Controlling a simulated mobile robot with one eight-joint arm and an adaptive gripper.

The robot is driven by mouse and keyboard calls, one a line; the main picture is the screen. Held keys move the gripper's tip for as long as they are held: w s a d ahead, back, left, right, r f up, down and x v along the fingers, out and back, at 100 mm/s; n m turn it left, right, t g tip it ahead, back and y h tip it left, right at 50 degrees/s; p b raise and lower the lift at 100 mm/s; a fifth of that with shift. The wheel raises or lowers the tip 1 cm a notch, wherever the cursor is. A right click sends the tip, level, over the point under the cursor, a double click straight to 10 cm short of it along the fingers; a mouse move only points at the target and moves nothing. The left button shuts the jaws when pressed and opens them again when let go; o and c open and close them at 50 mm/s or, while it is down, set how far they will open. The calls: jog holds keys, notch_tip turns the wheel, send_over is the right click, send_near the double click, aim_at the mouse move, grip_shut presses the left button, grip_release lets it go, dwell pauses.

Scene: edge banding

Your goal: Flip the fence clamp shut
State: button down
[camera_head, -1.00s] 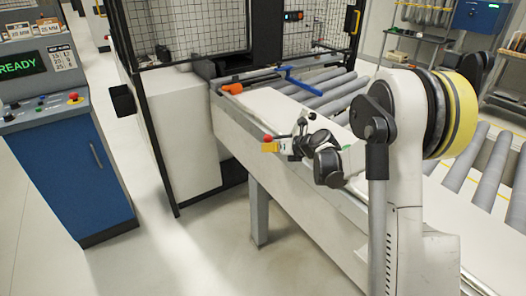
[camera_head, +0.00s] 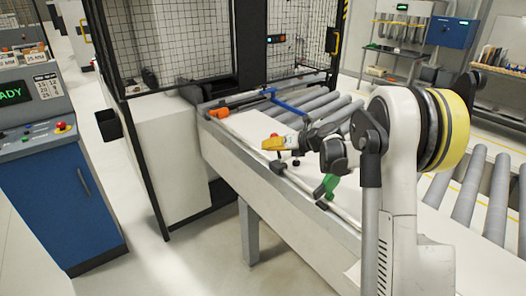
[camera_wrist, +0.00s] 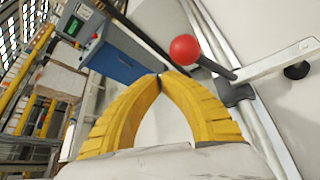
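The fence clamp shows in the wrist view as a red ball (camera_wrist: 186,49) on a dark lever, joined to a black clamp body (camera_wrist: 235,94) on the rail. A white arm (camera_wrist: 275,62) reaches from it to a black foot (camera_wrist: 297,71). In the head view, a small red and black clamp part (camera_head: 278,166) sits at the rail, below my gripper. My gripper (camera_wrist: 160,76) has two yellow fingers with tips together and nothing visible between them. The ball appears just right of the tips, apart from them in the picture. In the head view my gripper (camera_head: 269,143) is above the rail.
The long rail (camera_head: 315,200) runs along the pale machine bed. An orange part (camera_head: 218,113) and a blue bar (camera_head: 285,105) are farther back. A green handle (camera_head: 326,187) lies under my wrist. A blue control cabinet (camera_head: 62,210) stands left across open floor.

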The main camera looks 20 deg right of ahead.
jog(key=shift+w+d+r+p, duration=0.15)
jog(key=shift+d+r+p, duration=0.05)
jog(key=shift+d+r, duration=0.2)
jog(key=shift+w+d+r+p, duration=0.15)
jog(key=shift+d+r, duration=0.1)
jog(key=shift+d, duration=0.15)
